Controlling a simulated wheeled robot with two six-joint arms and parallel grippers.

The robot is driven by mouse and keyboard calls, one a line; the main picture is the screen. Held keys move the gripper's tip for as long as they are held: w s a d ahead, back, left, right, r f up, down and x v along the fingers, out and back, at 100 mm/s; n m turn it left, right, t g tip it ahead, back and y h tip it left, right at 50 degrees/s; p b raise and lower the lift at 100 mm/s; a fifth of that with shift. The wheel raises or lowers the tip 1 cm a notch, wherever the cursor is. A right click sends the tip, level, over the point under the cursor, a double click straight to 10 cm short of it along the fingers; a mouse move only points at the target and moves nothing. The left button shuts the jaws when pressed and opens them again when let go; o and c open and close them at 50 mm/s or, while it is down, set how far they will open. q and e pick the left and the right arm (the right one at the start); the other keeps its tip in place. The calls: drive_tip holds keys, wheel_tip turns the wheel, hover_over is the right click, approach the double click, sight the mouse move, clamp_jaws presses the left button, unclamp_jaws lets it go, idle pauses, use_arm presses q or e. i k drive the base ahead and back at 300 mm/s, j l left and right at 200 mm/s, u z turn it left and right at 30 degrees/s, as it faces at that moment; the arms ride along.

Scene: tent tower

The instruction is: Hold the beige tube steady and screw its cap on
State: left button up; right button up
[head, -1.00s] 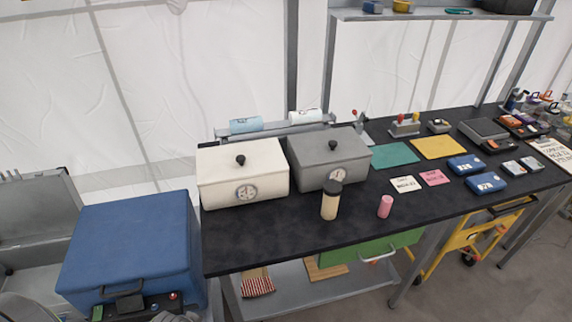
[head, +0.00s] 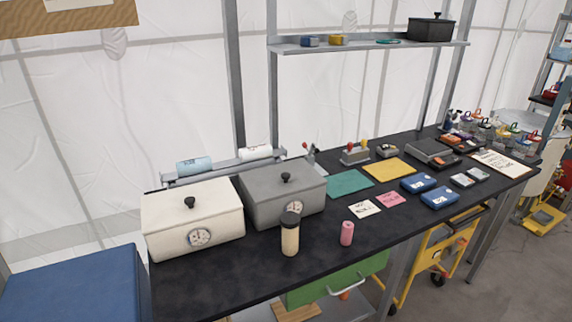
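The beige tube (head: 290,240) stands upright on the black table, in front of the grey box. A dark cap (head: 290,219) sits on its top; I cannot tell whether it is screwed tight. Neither of my grippers shows in the head view.
A white box (head: 193,221) and a grey box (head: 283,195) with dials stand behind and left of the tube. A pink cylinder (head: 347,233) stands to its right. The black table (head: 235,279) is bare in front. A blue box (head: 70,290) stands at the lower left.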

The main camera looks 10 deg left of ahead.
sight(290, 237)
drive_tip(key=i+l+u, duration=0.15)
drive_tip(key=u, duration=0.2)
drive_tip(key=i+l+u, duration=0.1)
drive_tip(key=l+u, duration=0.45)
drive_tip(key=u, duration=0.15)
drive_tip(key=i+l, duration=0.15)
drive_tip(key=l, duration=0.5)
drive_tip(key=i+l+u, duration=0.15)
drive_tip(key=l, duration=1.2)
drive_tip(key=i+l+u, duration=0.15)
drive_tip(key=l, duration=0.5)
